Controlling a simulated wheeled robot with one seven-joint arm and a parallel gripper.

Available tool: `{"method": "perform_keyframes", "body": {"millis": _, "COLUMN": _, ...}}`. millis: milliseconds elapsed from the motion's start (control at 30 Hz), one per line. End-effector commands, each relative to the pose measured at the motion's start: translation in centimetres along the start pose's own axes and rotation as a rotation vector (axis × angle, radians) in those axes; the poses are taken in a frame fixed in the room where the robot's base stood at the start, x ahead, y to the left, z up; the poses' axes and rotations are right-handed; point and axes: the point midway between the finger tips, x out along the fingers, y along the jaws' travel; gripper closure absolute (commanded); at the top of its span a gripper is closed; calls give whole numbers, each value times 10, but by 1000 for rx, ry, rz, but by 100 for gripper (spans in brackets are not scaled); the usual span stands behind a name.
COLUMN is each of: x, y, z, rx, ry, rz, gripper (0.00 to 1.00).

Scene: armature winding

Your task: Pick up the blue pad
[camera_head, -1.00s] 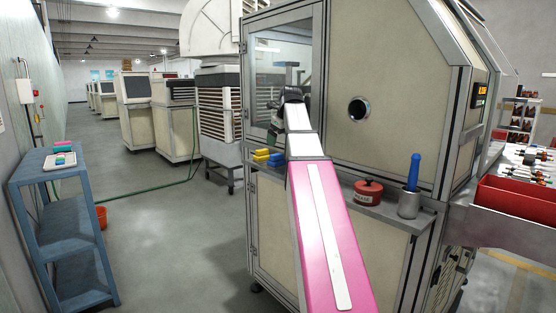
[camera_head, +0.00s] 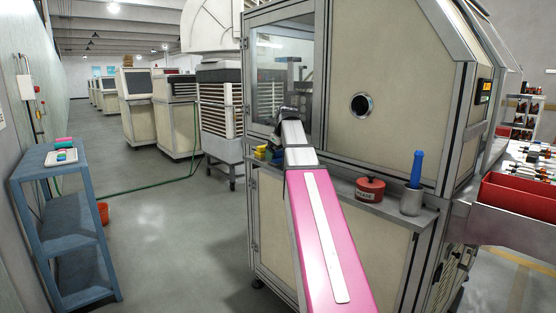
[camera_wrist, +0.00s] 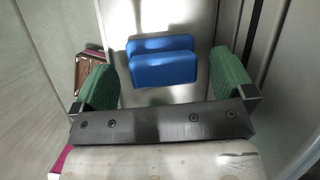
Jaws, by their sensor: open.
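Two blue pads show in the wrist view, the nearer blue pad (camera_wrist: 165,69) in front of and partly covering a second one (camera_wrist: 160,44). They lie on a grey metal surface. My gripper (camera_wrist: 162,82) is open, its green fingers apart on either side of the blue pads, with clear gaps at both sides. Nothing is held. In the head view, the blue shows only as a small patch (camera_head: 277,156) on the machine's front ledge, mostly hidden by my arm and gripper.
A yellow pad (camera_head: 260,152) lies on the ledge. A red tin (camera_head: 369,189) and a metal cup (camera_head: 411,202) with a blue-handled tool stand farther right. The machine's glass door (camera_head: 282,75) rises behind the ledge. A blue rack (camera_head: 70,205) with a tray of coloured pads stands left.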

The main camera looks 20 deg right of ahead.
Motion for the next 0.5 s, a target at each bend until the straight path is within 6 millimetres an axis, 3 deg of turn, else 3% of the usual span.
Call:
{"method": "perform_keyframes", "body": {"millis": 100, "x": 13, "y": 0, "z": 0, "rx": 0, "ry": 0, "rz": 0, "gripper": 0}}
{"method": "perform_keyframes", "body": {"millis": 333, "x": 15, "y": 0, "z": 0, "rx": 0, "ry": -1, "rz": -1, "gripper": 0}}
{"method": "perform_keyframes", "body": {"millis": 367, "x": 15, "y": 0, "z": 0, "rx": 0, "ry": -1, "rz": -1, "gripper": 3}}
{"method": "perform_keyframes", "body": {"millis": 500, "x": 15, "y": 0, "z": 0, "rx": 0, "ry": -1, "rz": 0, "gripper": 49}}
